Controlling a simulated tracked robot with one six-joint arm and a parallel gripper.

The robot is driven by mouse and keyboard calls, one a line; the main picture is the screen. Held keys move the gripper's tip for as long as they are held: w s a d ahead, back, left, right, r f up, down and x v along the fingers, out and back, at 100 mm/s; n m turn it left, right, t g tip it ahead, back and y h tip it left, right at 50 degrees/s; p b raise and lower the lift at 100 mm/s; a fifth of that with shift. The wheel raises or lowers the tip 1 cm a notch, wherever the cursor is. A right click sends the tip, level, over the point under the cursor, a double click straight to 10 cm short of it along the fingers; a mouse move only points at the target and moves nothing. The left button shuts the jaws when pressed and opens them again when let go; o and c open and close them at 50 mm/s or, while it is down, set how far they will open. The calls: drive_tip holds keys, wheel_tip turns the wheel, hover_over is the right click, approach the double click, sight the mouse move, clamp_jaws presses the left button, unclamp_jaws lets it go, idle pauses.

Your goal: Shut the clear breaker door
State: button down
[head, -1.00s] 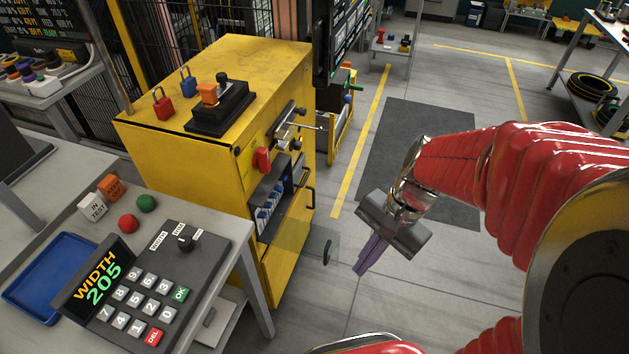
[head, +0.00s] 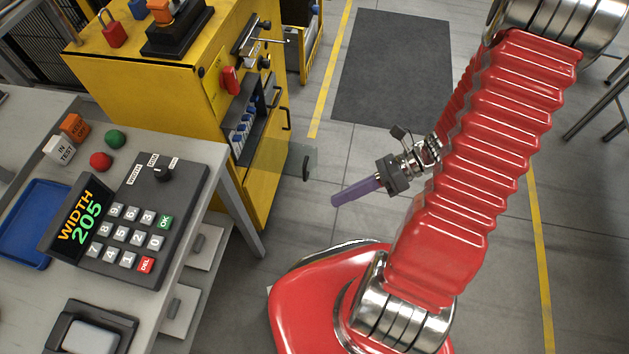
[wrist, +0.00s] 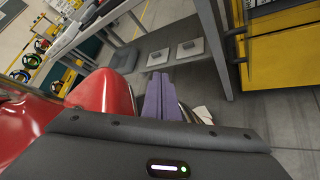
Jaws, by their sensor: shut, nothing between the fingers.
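The clear breaker door (head: 292,163) stands open, sticking out to the right from the front of the yellow cabinet (head: 150,75). Its black handle (head: 306,167) is near its outer edge. The row of breakers (head: 240,130) in the cabinet's recess is uncovered. My gripper (head: 335,200) is shut and empty, its purple fingers pointing left, just right of and below the door handle in the head view. They look apart from the door, though depth is hard to judge. The fingers also show in the wrist view (wrist: 160,98); I cannot make out the door there.
The grey desk (head: 215,215) with the keypad console (head: 140,225) stands at the left, its leg close to the cabinet. A red handle (head: 230,80) and metal levers stick out from the cabinet's front. Floor to the right of the door is open, with a dark mat (head: 390,70).

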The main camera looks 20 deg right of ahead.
wheel_tip(320, 180, down, 8)
drive_tip(key=d+m+t+y, duration=0.1)
drive_tip(key=d+m+t, duration=0.1)
drive_tip(key=m+t, duration=0.8)
drive_tip(key=m, duration=0.6)
drive_tip(key=shift+w+d+y, duration=0.25)
drive_tip(key=shift+d+y, duration=0.15)
drive_tip(key=shift+a+f, duration=0.1)
